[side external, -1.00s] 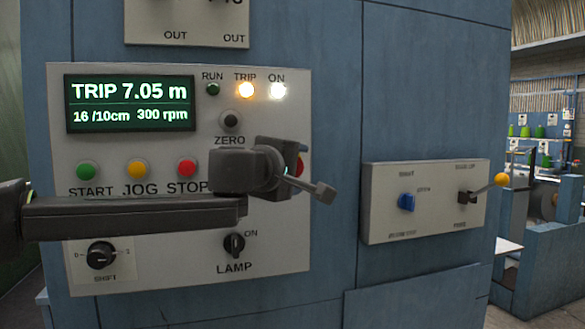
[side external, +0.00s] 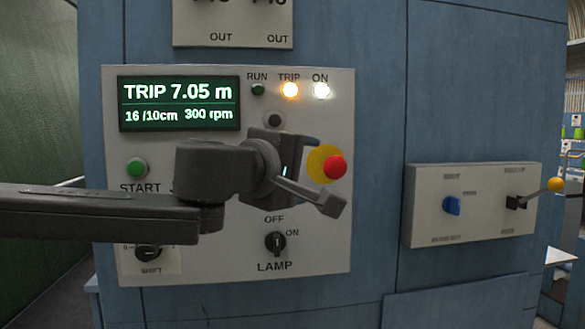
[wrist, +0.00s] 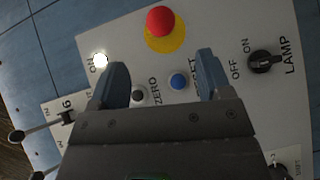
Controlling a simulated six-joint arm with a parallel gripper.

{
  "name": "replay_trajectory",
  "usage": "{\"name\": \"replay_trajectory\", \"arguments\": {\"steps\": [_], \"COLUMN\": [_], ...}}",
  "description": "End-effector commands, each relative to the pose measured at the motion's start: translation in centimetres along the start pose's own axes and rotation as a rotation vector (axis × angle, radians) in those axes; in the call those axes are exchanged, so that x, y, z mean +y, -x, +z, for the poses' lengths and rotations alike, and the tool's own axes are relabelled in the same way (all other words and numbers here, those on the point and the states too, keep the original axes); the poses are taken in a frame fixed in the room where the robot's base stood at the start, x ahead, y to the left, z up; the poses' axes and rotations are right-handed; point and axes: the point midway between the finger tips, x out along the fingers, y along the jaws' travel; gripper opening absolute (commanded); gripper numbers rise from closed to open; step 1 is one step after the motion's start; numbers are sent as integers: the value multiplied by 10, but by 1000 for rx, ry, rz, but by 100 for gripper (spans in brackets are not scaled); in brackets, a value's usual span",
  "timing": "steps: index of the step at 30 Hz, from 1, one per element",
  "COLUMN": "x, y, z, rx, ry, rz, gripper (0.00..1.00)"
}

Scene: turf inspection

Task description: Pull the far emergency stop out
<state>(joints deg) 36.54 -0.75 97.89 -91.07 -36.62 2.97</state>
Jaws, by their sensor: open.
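The emergency stop is a red mushroom button (side external: 334,167) on a yellow disc (side external: 317,160), at the right edge of a pale control panel (side external: 340,110). The red button also shows in the wrist view (wrist: 160,20), at top centre. My gripper (side external: 318,172) is open and empty, just left of the button in the side view. In the wrist view my gripper's fingertips (wrist: 162,65) are spread wide, with the button beyond them and roughly centred between them. I cannot tell the gap in depth. Only one emergency stop shows.
A LAMP knob (side external: 275,243) sits below the button. A blue button (wrist: 178,81) and the ZERO button (wrist: 138,96) lie near the fingers in the wrist view. A switch box (side external: 480,205) with a yellow-tipped lever (side external: 555,185) stands at right. My arm hides part of the panel.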

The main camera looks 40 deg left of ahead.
Motion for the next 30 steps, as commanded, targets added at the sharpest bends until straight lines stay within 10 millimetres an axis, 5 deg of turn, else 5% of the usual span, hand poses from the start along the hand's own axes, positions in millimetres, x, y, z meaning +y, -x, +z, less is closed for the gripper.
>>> {"name": "replay_trajectory", "arguments": {"steps": [6,25,30], "x": [0,1,8], "y": [20,22,34], "z": [0,-2,-14], "rx": [-1,-6,-95], "ry": [0,-9,-147], "rz": [-1,8,96], "gripper": [72,72,72]}}
